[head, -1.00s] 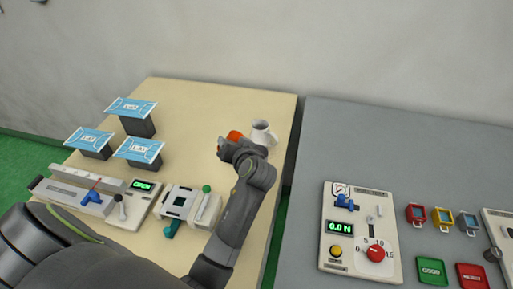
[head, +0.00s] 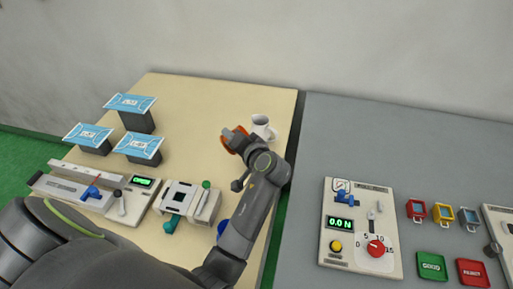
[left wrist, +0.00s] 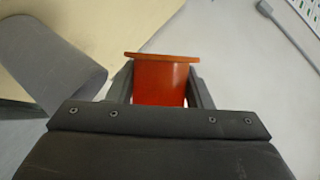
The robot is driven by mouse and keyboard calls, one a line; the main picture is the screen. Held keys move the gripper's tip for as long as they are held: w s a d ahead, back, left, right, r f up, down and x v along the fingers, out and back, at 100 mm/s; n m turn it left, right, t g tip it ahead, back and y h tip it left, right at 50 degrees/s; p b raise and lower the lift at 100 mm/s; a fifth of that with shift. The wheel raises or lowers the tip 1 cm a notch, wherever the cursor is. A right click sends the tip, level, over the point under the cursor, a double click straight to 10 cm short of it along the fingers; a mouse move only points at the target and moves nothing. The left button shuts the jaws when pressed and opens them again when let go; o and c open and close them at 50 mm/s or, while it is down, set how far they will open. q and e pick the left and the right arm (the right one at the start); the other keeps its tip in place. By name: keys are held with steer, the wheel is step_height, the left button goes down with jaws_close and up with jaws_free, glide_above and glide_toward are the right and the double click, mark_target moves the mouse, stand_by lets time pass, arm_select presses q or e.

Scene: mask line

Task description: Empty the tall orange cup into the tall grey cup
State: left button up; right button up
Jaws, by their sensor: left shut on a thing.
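My left gripper (head: 238,137) is shut on the orange cup (left wrist: 162,84), which sits between the two fingers in the left wrist view. In the head view only part of the orange cup (head: 228,144) shows around the fingers, and it looks tilted. A grey tapered shape at the left of the wrist view looks like this cup. I cannot see the contents of either cup. My right gripper is not in view.
Blue-topped dark stands (head: 130,103) and a device with a green display (head: 143,182) occupy the left of the beige table (head: 205,100). A blue object (head: 222,229) is partly behind my arm. A grey table (head: 350,130) with a control panel (head: 360,230) stands right, across a gap.

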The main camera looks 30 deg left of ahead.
arm_select(q)
steer(key=shift+r+m+y, duration=0.3)
steer(key=shift+r+m, duration=0.05)
steer(key=shift+m, duration=0.15)
steer(key=shift+f+m, duration=0.25)
steer(key=shift+m, duration=0.05)
steer(key=shift+w+d+f+m+y, duration=0.1)
steer(key=shift+f+m+y, duration=0.05)
steer(key=shift+m+y, duration=0.2)
steer(key=shift+w+d+m+g+y, duration=0.2)
steer(key=shift+m+g+y, duration=0.1)
steer(key=shift+m+y, duration=0.05)
